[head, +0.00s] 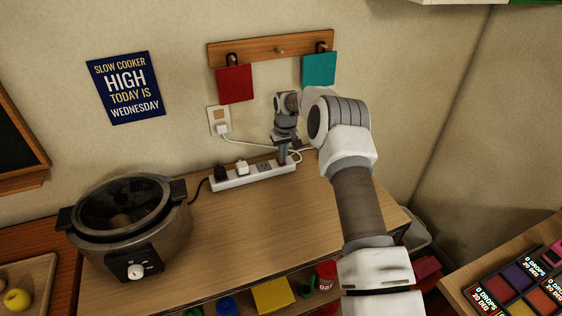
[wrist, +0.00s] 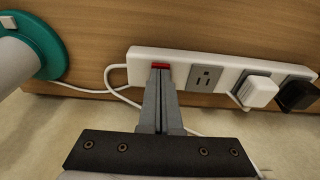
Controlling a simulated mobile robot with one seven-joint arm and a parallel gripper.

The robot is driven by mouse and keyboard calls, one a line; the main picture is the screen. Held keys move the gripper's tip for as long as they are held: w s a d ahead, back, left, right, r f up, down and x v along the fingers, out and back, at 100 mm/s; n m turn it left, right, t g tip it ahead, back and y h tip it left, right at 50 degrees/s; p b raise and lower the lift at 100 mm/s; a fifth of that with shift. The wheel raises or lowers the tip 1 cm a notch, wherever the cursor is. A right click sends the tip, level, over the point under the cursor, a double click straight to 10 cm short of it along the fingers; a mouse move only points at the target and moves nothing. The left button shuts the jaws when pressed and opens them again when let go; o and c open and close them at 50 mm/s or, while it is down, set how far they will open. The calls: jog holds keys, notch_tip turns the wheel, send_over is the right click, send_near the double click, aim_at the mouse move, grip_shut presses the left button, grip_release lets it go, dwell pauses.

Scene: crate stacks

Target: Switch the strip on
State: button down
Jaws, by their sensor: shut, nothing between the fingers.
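The white power strip (head: 228,181) lies on the wooden counter near the wall, behind and right of the slow cooker. It also shows in the wrist view (wrist: 222,67), with a black plug (wrist: 297,93), a white plug (wrist: 259,91) and a free socket (wrist: 206,77). A red switch (wrist: 148,66) sits at one end of the strip, at the right end in the head view. My gripper (wrist: 160,72) is shut and empty, with its fingertips at the red switch and partly covering it. It also shows in the head view (head: 283,161). I cannot tell whether the fingertips press the switch or whether it is on.
A slow cooker (head: 165,232) stands left on the counter. A wall outlet (head: 218,115) with a white plug is behind the strip. A peg rail (head: 270,47) with red and teal pieces hangs above. The counter's front right is clear.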

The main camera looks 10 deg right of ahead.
notch_tip(320, 180, up, 7)
jog(key=p, duration=0.2)
jog(key=shift+p, duration=0.3)
dwell(0.4)
jog(key=shift+r, duration=0.1)
